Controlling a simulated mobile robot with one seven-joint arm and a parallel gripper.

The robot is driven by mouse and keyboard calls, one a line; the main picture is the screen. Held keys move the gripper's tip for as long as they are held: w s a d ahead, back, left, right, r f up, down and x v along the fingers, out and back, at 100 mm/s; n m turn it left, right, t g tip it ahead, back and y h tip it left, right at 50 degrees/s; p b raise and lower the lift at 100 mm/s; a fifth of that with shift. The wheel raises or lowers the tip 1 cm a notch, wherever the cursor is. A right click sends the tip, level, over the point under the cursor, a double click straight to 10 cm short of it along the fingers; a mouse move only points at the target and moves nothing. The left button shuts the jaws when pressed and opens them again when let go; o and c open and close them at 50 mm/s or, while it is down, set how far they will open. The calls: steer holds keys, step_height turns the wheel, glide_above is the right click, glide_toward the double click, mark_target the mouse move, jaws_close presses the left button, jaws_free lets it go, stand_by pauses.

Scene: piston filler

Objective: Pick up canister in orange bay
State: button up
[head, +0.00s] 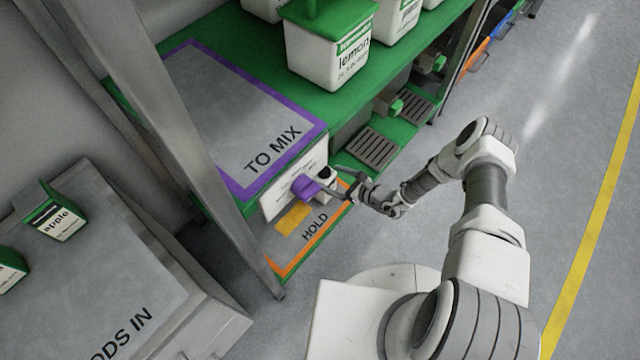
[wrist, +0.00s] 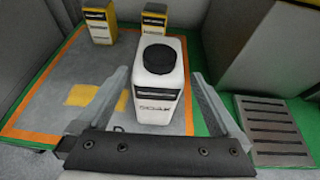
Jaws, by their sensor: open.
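A white canister (wrist: 158,85) with a round black cap and dark lettering stands upright in the orange-bordered bay (wrist: 62,75) in the wrist view. In the head view the bay (head: 285,258) is marked HOLD, and the canister (head: 326,172) is partly hidden by the shelf front and my gripper. My gripper (head: 350,188) is open at the bay's right front side. In the wrist view its two fingers (wrist: 160,95) reach along the left and right of the canister, with gaps visible. Whether the fingers touch it lower down is hidden.
Two small yellow-and-white containers (wrist: 100,25) stand at the bay's back. A slotted grey tray (wrist: 270,125) lies right of the bay. A purple knob (head: 305,187) juts out above the bay. The TO MIX shelf (head: 235,110) lies overhead, with a metal post (head: 195,130) at left.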

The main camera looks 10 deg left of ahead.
mark_target(320, 173)
steer(key=b+x, duration=0.2)
steer(key=x, duration=0.3)
steer(key=shift+a+f+b, duration=0.1)
steer(key=shift+a+b, duration=0.15)
steer(key=shift+b, duration=0.15)
steer(key=shift+w+a, duration=0.15)
steer(key=shift+w, duration=0.05)
jaws_close()
